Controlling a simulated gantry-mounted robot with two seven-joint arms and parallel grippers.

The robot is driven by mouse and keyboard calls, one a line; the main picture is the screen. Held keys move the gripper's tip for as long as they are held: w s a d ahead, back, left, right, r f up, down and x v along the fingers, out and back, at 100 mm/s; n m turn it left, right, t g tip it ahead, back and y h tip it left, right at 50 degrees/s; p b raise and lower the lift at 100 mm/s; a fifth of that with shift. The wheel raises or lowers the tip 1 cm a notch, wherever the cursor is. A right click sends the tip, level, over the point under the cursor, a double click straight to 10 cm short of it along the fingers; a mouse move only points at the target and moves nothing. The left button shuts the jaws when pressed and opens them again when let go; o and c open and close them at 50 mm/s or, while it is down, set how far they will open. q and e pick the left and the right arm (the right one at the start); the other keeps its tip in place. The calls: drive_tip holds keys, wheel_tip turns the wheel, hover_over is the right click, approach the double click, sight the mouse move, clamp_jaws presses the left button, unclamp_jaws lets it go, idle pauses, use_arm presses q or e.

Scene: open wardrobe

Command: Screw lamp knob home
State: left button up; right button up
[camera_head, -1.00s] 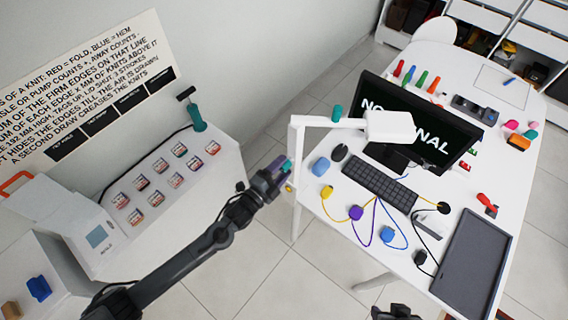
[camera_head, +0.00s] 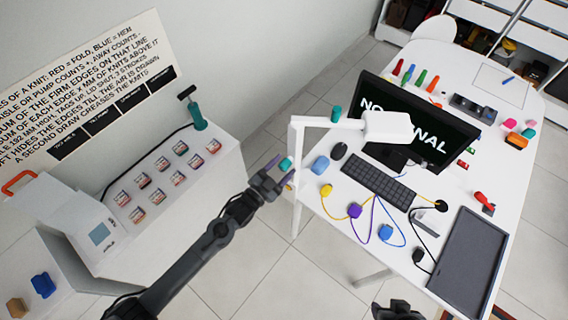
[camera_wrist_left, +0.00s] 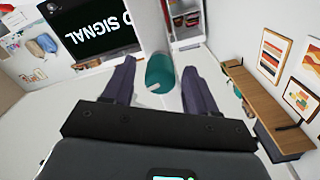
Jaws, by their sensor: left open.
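A white desk lamp stands at the table's left edge, with its post (camera_head: 297,195) and head (camera_head: 388,126) visible. A teal knob (camera_head: 285,163) shows just left of the post. My left gripper (camera_head: 277,175) is open, with its purple fingers on either side of the knob. In the left wrist view, the teal knob (camera_wrist_left: 160,72) is between the two spread fingers (camera_wrist_left: 160,85), with visible gaps on both sides. How far the knob is seated on the lamp cannot be told. My right gripper (camera_head: 398,311) is only partly visible at the bottom edge.
The white table holds a monitor (camera_head: 420,120), keyboard (camera_head: 378,184), dark tray (camera_head: 468,262), coloured cables and small blocks. A white counter (camera_head: 200,190) lies left, with floor between.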

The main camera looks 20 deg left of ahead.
use_arm(q)
clamp_jaws()
drive_tip(key=m, duration=0.8)
drive_tip(key=shift+m+b, duration=0.35)
drive_tip(key=shift+m, duration=0.05)
drive_tip(key=m, duration=0.8)
drive_tip(key=shift+m, duration=0.3)
drive_tip(key=shift+o, duration=1.6)
unclamp_jaws()
